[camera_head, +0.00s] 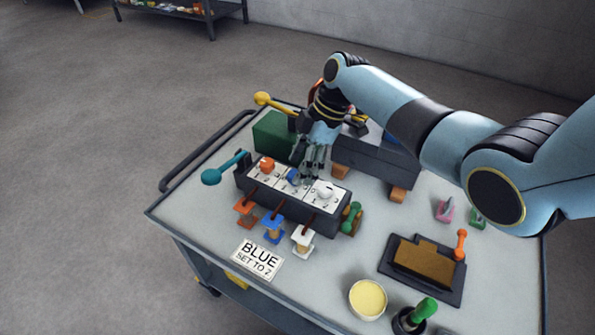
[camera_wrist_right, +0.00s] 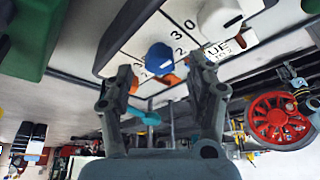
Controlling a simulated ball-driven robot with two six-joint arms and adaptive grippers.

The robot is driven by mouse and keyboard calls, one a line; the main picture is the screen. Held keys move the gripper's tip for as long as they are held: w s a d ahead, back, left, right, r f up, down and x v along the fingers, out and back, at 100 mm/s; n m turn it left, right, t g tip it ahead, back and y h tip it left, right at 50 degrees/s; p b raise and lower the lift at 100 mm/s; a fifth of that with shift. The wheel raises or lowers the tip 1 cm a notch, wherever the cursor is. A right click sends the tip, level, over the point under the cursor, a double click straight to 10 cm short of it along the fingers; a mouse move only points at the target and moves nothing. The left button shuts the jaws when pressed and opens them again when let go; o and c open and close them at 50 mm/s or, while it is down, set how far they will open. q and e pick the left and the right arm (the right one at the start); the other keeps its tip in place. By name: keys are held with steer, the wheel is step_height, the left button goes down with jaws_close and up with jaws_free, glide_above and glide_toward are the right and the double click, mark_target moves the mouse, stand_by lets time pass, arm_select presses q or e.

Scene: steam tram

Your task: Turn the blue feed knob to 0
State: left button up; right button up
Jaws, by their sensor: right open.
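The blue feed knob (camera_head: 292,175) sits in the middle of the dark control box, between an orange knob (camera_head: 267,164) and a white knob (camera_head: 324,189). In the right wrist view the blue knob (camera_wrist_right: 159,57) shows as a round cap just beyond and between the fingers. Printed numbers are around it, but its exact setting is too small to tell. My right gripper (camera_head: 308,174) is open over the box, close to the blue knob; it also shows in the right wrist view (camera_wrist_right: 163,82). I cannot tell whether it touches the knob. My left gripper is out of view.
A sign (camera_head: 257,258) reads "BLUE SET TO" and what looks like 2. A green block (camera_head: 275,137) and a grey block (camera_head: 380,157) stand behind. A yellow cup (camera_head: 368,298) is at the front edge.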

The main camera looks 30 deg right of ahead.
steer(key=shift+x, duration=1.05)
steer(key=shift+r, duration=0.1)
steer(key=c, duration=1.1)
